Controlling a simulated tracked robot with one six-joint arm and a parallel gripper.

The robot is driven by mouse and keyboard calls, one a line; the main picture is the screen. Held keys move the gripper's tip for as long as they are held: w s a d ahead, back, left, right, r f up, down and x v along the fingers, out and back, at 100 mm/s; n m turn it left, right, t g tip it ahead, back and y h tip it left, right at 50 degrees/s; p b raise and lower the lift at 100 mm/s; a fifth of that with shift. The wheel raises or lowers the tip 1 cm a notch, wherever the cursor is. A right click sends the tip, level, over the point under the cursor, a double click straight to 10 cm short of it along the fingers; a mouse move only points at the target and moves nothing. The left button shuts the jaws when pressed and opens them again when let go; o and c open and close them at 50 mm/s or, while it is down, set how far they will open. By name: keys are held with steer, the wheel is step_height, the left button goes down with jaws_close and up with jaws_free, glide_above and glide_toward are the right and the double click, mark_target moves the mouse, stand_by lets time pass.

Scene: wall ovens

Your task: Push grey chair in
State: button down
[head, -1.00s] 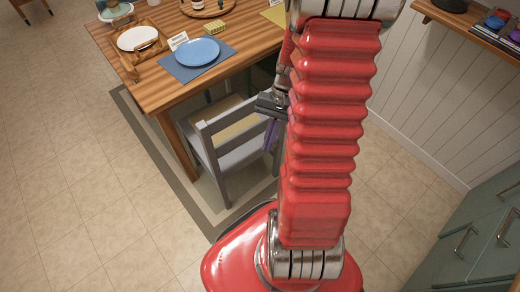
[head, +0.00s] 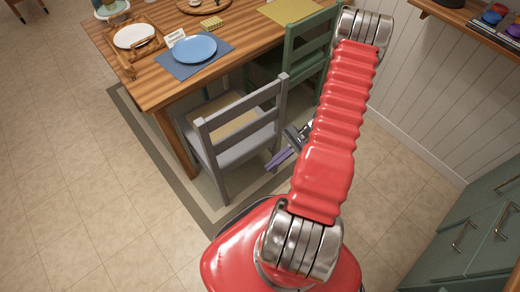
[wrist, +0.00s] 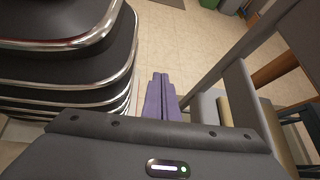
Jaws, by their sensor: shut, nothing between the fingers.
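The grey chair (head: 241,117) stands at the near side of the wooden table, its seat partly under the tabletop and its slatted back toward me. A tan cushion lies on its seat. My gripper (head: 279,159) has purple fingers, is shut and empty, and is low beside the chair's back on its right side. In the wrist view the shut fingers (wrist: 160,96) point forward, and the chair (wrist: 238,80) is close on the right. I cannot tell whether they touch.
The wooden table (head: 165,83) holds a blue plate (head: 195,50) on a blue mat. A green chair (head: 303,55) stands at the table's right side. Green cabinets (head: 480,235) are at lower right. Tiled floor (head: 80,210) is clear on the left.

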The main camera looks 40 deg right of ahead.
mark_target(259, 150)
step_height(259, 150, down, 22)
steer(key=m+t+h, duration=0.3)
steer(key=m+t, duration=1)
steer(key=m, duration=0.1)
steer(key=w+d+f+m+t+h, duration=0.2)
steer(key=d+f+m+t+h, duration=0.1)
steer(key=d+h, duration=0.5)
steer(key=shift+d+m, duration=0.4)
steer(key=shift+d, duration=0.35)
steer(key=shift+w, duration=0.15)
steer(key=shift+w+a, duration=0.2)
steer(key=shift+w, duration=6.5)
